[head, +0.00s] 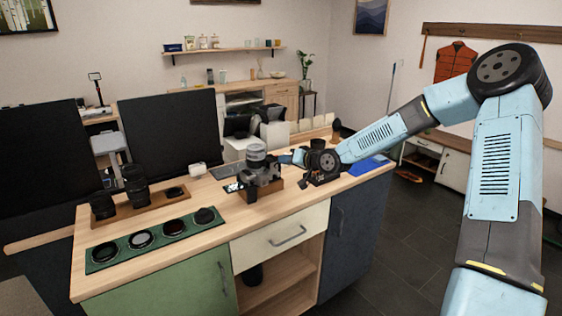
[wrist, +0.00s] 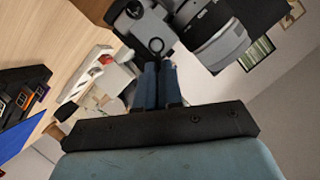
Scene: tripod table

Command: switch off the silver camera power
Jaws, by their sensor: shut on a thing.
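The silver camera (head: 262,172), grey and black with a large lens, sits on a wooden block on the counter. The wrist view shows its body and silver lens (wrist: 215,38) close up, tilted. My gripper (head: 284,159) reaches in from the right, at the camera's right side. In the wrist view its two blue-grey fingers (wrist: 157,68) are close together, shut on a small dark part of the camera beside a thin ring (wrist: 156,46). The fingertips hide most of that part, so I cannot tell which way the power switch is set.
A dark object on a wooden stand (head: 322,181) is right of the silver camera, partly behind my wrist. Dark lenses (head: 134,187) stand on a wooden tray at the left. A green tray (head: 150,240) with several round filters lies in front. A blue mat (head: 368,165) is at right.

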